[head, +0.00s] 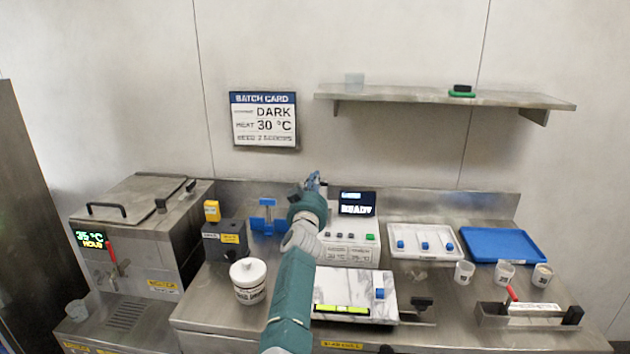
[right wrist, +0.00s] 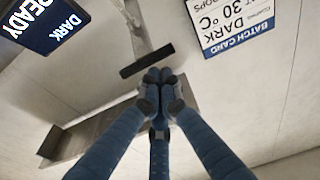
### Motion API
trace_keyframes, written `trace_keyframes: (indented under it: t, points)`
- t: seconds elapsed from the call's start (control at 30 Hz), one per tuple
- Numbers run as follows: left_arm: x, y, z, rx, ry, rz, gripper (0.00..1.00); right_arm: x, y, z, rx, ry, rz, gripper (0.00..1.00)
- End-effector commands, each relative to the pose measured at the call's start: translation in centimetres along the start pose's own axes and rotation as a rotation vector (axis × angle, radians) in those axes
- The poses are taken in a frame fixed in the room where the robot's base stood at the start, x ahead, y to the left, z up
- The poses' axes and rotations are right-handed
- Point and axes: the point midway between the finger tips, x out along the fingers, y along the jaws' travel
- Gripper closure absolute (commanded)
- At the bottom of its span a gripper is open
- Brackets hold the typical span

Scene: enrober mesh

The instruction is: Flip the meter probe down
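The meter is a grey-white console (head: 348,250) at the back of the counter, with a dark screen (head: 357,203) reading READY. What looks like its probe, a pale metal arm (right wrist: 143,35) with a black crossbar (right wrist: 147,61) at its end, shows in the right wrist view. In the head view my right gripper (head: 313,181) largely hides it, at the meter's left side. In the right wrist view the right gripper's blue fingers (right wrist: 159,80) are closed together, tips right by the crossbar; I cannot tell whether they touch it. My left gripper is out of view.
A white lidded tub (head: 248,281) stands left of my right arm. A marble slab (head: 345,290) lies in front of the meter. A white tray (head: 425,241) and blue tray (head: 503,245) lie to the right. A shelf (head: 440,97) is above.

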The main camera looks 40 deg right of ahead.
Motion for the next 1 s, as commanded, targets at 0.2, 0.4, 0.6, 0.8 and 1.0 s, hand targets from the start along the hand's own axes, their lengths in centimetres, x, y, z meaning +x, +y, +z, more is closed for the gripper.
trace_keyframes:
  t: [0.2,0.4,0.6,0.8,1.0]
  points:
    - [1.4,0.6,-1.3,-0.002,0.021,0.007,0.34,-0.3,0.1,1.0,-0.003,0.018,0.001,1.00]
    - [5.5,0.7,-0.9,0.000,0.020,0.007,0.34,-1.2,0.1,3.1,-0.006,0.096,0.001,1.00]
    - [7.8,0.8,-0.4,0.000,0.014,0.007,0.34,-2.8,-0.1,6.1,-0.002,0.134,-0.002,1.00]
    - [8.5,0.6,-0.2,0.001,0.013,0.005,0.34,-3.3,0.0,7.7,0.000,0.136,-0.001,1.00]
    - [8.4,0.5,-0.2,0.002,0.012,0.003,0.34,-3.3,-0.1,7.9,0.000,0.132,-0.002,1.00]
